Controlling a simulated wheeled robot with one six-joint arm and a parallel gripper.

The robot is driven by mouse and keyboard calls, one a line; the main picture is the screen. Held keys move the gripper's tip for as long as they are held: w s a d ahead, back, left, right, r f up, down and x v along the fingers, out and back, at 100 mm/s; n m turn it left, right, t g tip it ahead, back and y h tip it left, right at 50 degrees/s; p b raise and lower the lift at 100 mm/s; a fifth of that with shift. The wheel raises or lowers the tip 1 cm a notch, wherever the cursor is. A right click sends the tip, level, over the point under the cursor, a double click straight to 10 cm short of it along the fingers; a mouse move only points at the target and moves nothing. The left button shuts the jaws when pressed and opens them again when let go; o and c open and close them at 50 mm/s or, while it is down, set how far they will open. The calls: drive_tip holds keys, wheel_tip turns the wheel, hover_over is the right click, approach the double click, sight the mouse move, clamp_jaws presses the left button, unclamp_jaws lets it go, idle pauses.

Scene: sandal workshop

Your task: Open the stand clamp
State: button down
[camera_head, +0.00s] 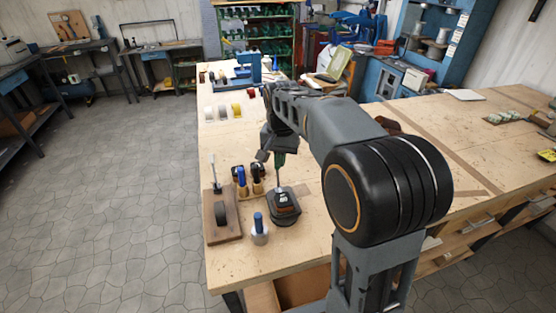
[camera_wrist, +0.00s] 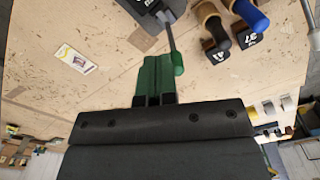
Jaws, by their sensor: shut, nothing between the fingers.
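The stand clamp (camera_head: 284,203) is a dark, rounded stand with a pale label near the table's front edge. A thin grey lever rises from it. In the wrist view, part of the dark stand (camera_wrist: 146,8) shows at the top edge, and the grey lever with its green grip (camera_wrist: 178,62) slants down from it. My gripper (camera_head: 278,157) is above the stand. In the wrist view, my gripper (camera_wrist: 157,64) has its green fingers shut together and empty, close beside the green grip. I cannot tell whether they touch it.
Two upright tools with a blue (camera_head: 241,177) and a brown handle (camera_head: 257,182) stand just behind the clamp. A wooden board (camera_head: 221,214) with an upright lever is left of it, and a blue-topped bottle (camera_head: 259,229) stands in front. A small card (camera_wrist: 75,59) lies flat on clear tabletop.

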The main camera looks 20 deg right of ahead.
sight(278, 170)
drive_tip(key=shift+f, duration=0.15)
wheel_tip(278, 170, down, 4)
drive_tip(key=b, duration=0.2)
drive_tip(key=shift+b, duration=0.35)
drive_tip(key=shift+s+f+b, duration=0.3)
drive_tip(key=shift+f, duration=0.05)
drive_tip(key=shift+w, duration=0.15)
idle(0.3)
drive_tip(key=shift+w+f+p, duration=0.2)
drive_tip(key=shift+w, duration=0.4)
drive_tip(key=shift+w+f+p, duration=0.15)
drive_tip(key=shift+w+p, duration=0.05)
drive_tip(key=shift+w, duration=0.35)
drive_tip(key=shift+w+r, duration=0.1)
drive_tip(key=shift+r, duration=0.05)
drive_tip(key=shift+w, duration=0.15)
